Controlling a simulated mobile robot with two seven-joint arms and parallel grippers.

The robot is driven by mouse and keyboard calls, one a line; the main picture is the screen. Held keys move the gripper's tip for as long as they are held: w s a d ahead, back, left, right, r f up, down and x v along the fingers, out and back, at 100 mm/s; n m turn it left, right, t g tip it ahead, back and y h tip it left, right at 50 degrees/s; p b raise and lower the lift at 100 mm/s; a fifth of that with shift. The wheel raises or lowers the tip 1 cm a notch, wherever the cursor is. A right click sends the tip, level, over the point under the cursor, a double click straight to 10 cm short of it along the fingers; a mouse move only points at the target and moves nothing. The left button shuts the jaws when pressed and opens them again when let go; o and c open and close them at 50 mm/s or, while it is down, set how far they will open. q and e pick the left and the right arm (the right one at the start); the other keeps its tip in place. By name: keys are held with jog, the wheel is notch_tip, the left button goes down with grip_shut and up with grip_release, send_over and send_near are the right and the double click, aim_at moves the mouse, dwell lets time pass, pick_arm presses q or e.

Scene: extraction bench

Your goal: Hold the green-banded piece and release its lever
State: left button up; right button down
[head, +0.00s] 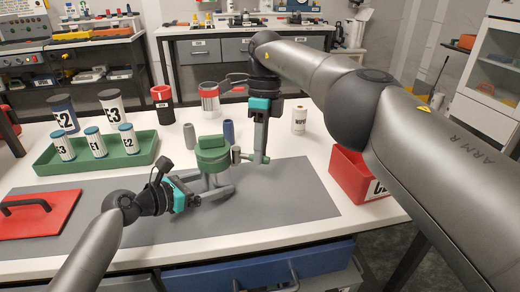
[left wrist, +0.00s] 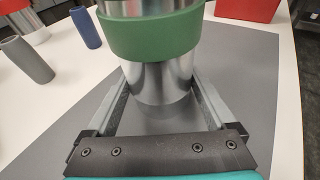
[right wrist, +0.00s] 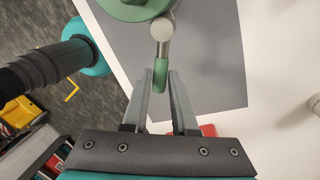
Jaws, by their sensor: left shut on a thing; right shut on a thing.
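The green-banded piece (head: 212,150) stands upright on the grey mat, a metal cylinder with a green band and green top. In the left wrist view its band (left wrist: 155,38) sits above the bare metal body. My left gripper (head: 212,188) is shut on that body below the band, one finger on each side. The lever (right wrist: 161,45) juts from the piece's side, with a metal stem and a green tip. My right gripper (right wrist: 160,88) points down and is shut on the lever's green tip. In the head view, my right gripper (head: 258,158) partly hides the lever.
A grey cylinder (head: 190,137) and a blue cylinder (head: 228,131) stand just behind the piece. A green tray (head: 95,160) with labelled jars is at left, a red plate (head: 38,214) with a black handle at front left. A red bin (head: 355,178) stands right. The grey mat (head: 300,195) is clear at right.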

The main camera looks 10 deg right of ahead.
jog(key=c, duration=0.7)
grip_release()
jog(key=shift+s, duration=0.1)
